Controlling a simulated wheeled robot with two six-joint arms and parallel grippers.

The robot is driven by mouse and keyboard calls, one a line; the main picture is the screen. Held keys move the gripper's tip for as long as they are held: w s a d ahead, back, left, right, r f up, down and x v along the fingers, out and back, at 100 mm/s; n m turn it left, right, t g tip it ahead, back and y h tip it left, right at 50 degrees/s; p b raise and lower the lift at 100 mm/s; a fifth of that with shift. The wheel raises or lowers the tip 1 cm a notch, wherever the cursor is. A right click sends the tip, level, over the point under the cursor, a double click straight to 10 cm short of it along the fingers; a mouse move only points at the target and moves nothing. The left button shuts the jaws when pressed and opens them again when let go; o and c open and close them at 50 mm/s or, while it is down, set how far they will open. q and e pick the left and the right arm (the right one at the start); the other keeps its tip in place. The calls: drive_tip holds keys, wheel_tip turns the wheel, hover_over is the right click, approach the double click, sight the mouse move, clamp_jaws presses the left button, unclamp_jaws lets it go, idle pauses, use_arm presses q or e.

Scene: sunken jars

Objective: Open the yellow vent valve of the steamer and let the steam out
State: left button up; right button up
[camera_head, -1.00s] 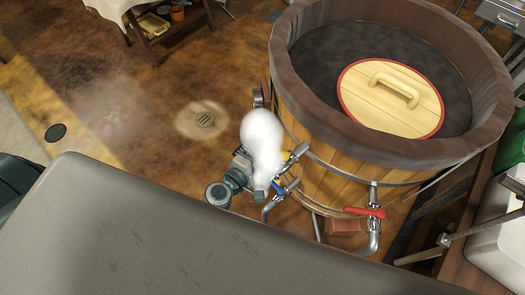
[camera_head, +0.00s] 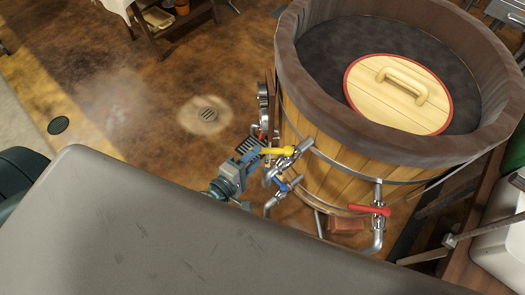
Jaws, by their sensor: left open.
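The steamer is a large round wooden tub (camera_head: 330,175) with metal bands and a dark brown rim. Its yellow vent valve handle (camera_head: 277,151) sticks out to the left from a metal pipe fitting on the tub's left side. My left gripper (camera_head: 255,153) is open beside the left end of the yellow handle. I cannot tell whether it touches the handle. No steam cloud shows at the valve. My right gripper is not in view.
A blue-handled valve (camera_head: 282,183) sits just below the yellow one, and a red-handled valve (camera_head: 368,209) is farther right. A wooden lid (camera_head: 398,92) lies inside the tub. A floor drain (camera_head: 208,114) lies on open floor to the left.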

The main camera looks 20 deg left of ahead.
use_arm(q)
drive_tip(key=b+v, duration=0.1)
drive_tip(key=v, duration=0.4)
